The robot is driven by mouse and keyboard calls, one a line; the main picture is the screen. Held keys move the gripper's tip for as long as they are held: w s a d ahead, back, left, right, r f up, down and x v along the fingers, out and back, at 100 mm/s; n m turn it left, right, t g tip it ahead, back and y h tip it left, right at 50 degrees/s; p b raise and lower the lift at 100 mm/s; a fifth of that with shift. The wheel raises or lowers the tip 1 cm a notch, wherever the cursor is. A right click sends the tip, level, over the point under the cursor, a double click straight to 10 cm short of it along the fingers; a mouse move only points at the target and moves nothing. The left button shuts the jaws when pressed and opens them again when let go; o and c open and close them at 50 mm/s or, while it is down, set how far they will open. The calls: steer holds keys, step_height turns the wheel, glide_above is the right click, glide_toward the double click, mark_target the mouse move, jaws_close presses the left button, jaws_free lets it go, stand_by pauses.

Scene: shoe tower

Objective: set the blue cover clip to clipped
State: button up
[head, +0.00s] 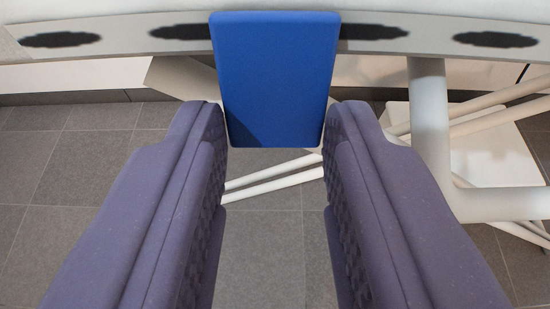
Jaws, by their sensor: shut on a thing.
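The blue cover clip (275,75) is a flat blue plate with rounded corners at the top middle of the head view. It overlaps the front of a pale curved rim with dark oval marks and hangs down below that rim. My gripper (275,135) has two purple fingers, one on each side of the clip's lower part. The fingertips press against its left and right edges, so the gripper is shut on the clip. The clip's far side is hidden, and I cannot tell how it is seated on the rim.
The pale rim (440,38) runs across the whole top of the view. A white post (428,110) bends into a horizontal tube at the right. Thin white bars and a pale box stand behind it.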

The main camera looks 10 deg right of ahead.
steer(key=shift+w+f+t, duration=0.25)
steer(key=shift+f+t, duration=0.2)
steer(key=shift+t, duration=0.55)
steer(key=o, duration=1.1)
steer(key=shift+d, duration=0.1)
steer(key=shift+c, duration=0.2)
steer(key=p+v, duration=0.3)
steer(key=v, duration=0.4)
steer(key=shift+s, duration=0.35)
